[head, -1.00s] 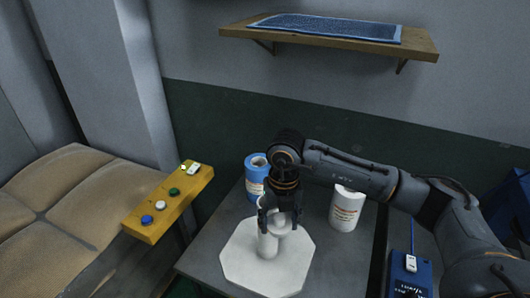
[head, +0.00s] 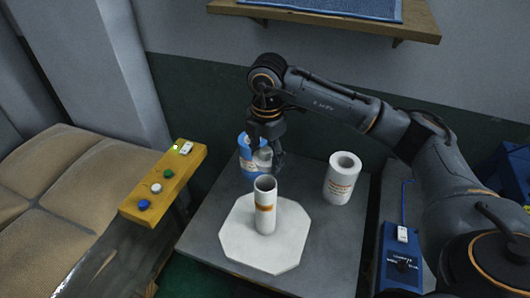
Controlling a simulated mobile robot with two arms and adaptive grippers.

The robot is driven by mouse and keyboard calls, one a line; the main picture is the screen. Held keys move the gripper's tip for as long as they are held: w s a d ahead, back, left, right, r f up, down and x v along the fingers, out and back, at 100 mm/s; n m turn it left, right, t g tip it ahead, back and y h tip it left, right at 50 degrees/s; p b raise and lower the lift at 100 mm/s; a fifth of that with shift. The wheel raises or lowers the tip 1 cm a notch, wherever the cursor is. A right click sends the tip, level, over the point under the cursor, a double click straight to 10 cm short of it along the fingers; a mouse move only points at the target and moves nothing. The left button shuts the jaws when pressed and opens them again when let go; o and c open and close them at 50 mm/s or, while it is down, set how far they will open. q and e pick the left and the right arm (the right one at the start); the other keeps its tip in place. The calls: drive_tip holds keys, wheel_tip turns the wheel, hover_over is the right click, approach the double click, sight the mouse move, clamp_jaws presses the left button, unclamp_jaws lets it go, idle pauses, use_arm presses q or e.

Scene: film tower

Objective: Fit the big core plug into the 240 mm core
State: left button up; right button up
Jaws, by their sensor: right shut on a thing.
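A white core (head: 266,214) with an orange band stands upright on a white octagonal pad (head: 238,240). Its top is open, and nothing shows in the opening. My right gripper (head: 265,152) is above and behind the core, apart from it, in front of the blue-wrapped roll. It is shut on a pale, rounded piece (head: 262,158), which looks like the big core plug. The fingers partly hide this piece, so its full shape cannot be told. My left gripper is not in view.
The blue-wrapped roll (head: 245,163) stands at the back of the grey table (head: 310,210). A white roll (head: 341,180) with a hole in its top stands to the right. A shelf (head: 325,25) is above. A yellow button panel (head: 172,178) is at the left, a blue box (head: 400,245) at the right.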

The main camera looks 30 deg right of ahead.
wheel_tip(320, 180, down, 4)
drive_tip(key=b, duration=0.2)
drive_tip(key=shift+f+b, duration=0.25)
drive_tip(key=shift+b, duration=0.05)
drive_tip(key=shift+f+b, duration=0.5)
drive_tip(key=shift+f, duration=0.1)
drive_tip(key=shift+w+f, duration=0.1)
drive_tip(key=shift+f, duration=0.1)
drive_tip(key=shift+f+b, duration=0.2)
drive_tip(key=shift+b, duration=0.3)
idle(0.6)
drive_tip(key=shift+f+b, duration=0.75)
drive_tip(key=shift+f, duration=0.15)
drive_tip(key=shift+s+f, duration=0.1)
drive_tip(key=shift+s, duration=0.1)
